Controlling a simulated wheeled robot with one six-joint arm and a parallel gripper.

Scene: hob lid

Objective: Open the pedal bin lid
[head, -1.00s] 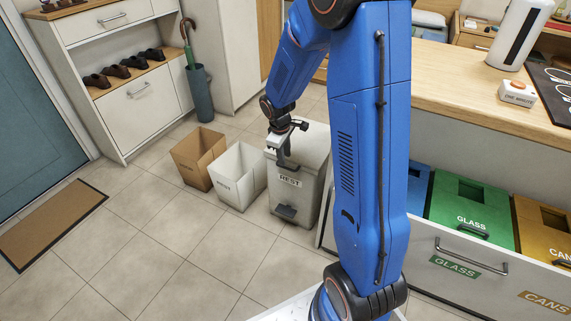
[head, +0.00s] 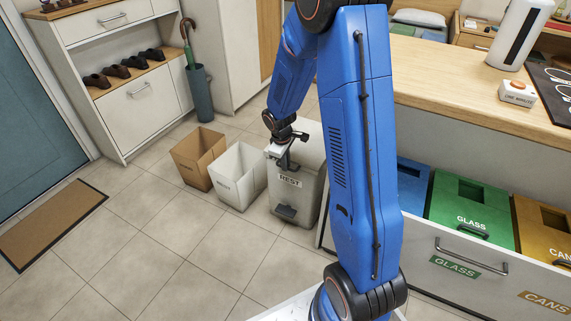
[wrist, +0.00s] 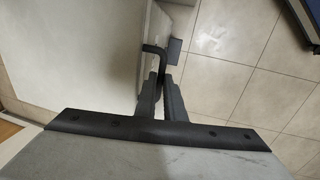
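The pedal bin (head: 283,202) is a light grey bin labelled REST, standing on the floor left of my arm in the head view. My gripper (head: 284,163) is at the lid's front edge. In the wrist view the dark fingers (wrist: 160,82) stand close together around a black bent handle (wrist: 155,49) at the edge of the pale lid (wrist: 85,50). They look shut on it. My arm hides the right side of the bin.
An open white bin (head: 228,187) and a brown bin (head: 190,172) stand left of the pedal bin. The counter's drawer (head: 425,246) with glass and cans bins is open at the right. The tiled floor (head: 165,245) in front is clear.

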